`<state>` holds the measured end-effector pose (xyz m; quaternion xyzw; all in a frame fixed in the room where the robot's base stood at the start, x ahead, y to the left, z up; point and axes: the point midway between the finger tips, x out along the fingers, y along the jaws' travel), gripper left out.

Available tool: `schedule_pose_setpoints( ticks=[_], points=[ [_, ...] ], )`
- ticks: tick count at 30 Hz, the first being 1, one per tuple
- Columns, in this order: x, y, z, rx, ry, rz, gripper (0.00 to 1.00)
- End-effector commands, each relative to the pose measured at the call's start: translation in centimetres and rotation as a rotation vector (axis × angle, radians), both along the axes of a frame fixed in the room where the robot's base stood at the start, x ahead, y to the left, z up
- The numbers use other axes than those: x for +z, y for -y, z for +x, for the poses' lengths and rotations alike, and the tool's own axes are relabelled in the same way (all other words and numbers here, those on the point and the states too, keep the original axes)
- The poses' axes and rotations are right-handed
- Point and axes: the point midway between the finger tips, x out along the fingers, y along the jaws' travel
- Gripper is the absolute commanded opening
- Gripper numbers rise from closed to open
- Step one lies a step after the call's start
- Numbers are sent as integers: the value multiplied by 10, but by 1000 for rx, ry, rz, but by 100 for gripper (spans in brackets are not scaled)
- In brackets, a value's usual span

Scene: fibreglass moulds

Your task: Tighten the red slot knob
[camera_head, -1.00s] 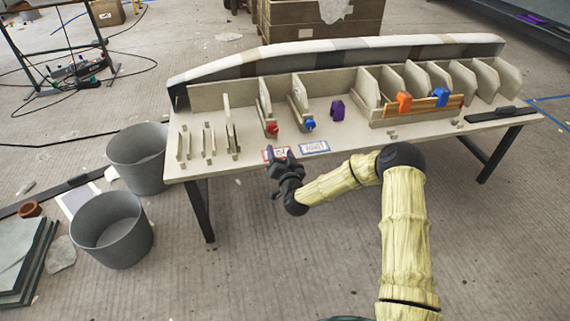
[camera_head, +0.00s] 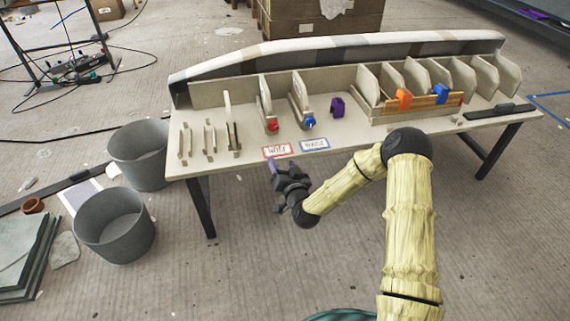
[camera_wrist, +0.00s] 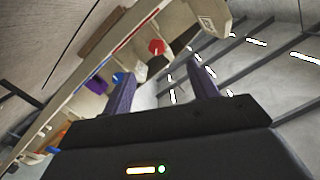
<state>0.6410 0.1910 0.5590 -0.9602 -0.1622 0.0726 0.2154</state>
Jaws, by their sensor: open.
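The red knob (camera_head: 272,127) sits at the front of an upright board slot on the bench, left of the blue knob (camera_head: 310,123). In the wrist view the red knob (camera_wrist: 156,46) shows beyond and between my finger tips, with the blue knob (camera_wrist: 118,78) farther left. My gripper (camera_head: 278,187) is in front of the bench's front edge, below the red-bordered card, apart from both knobs. In the wrist view my gripper (camera_wrist: 160,80) has its two purple-grey fingers spread, with nothing between them.
Two grey buckets (camera_head: 114,228) stand on the floor at left. The floor before the bench is clear.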

Motion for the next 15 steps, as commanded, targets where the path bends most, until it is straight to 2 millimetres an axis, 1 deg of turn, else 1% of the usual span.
schedule_pose_setpoints(
  ticks=[1,4,7,11,15],
  points=[
    [5,-2,-3,35,-20,-40,59],
    [9,-2,-12,104,-90,-132,59],
    [13,5,-25,162,-175,-234,59],
    [18,23,-45,207,-295,-358,59],
    [29,51,-71,218,-432,-476,59]
  ],
)
